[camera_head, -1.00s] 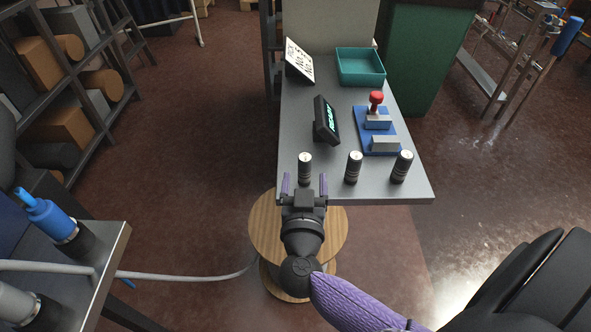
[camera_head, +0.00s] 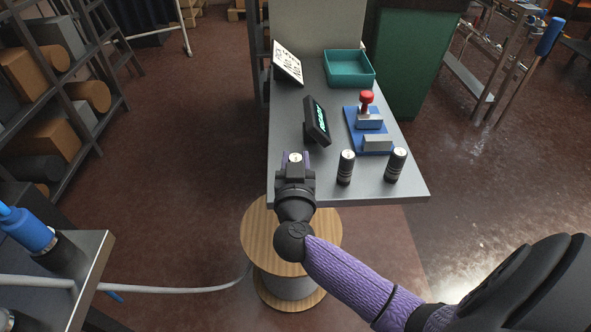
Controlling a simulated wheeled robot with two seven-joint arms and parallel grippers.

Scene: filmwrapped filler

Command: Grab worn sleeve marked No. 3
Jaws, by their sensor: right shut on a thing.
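Three dark cylindrical sleeves with pale tops and light bands stand in a row along the near edge of the grey table (camera_head: 300,192). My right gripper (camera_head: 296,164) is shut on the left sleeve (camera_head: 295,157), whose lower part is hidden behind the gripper. The middle sleeve (camera_head: 346,168) and the right sleeve (camera_head: 396,164) stand upright, apart from the gripper. The marks on their tops are too small to read surely. A white card with black writing (camera_head: 287,62) leans at the back left of the table. My left gripper is not in view.
A small dark display (camera_head: 317,122) with lit text stands behind the sleeves. A blue fixture with a red knob (camera_head: 367,98) is right of it. A teal tray (camera_head: 349,69) sits at the back. A wooden spool (camera_head: 262,235) stands below the near table edge.

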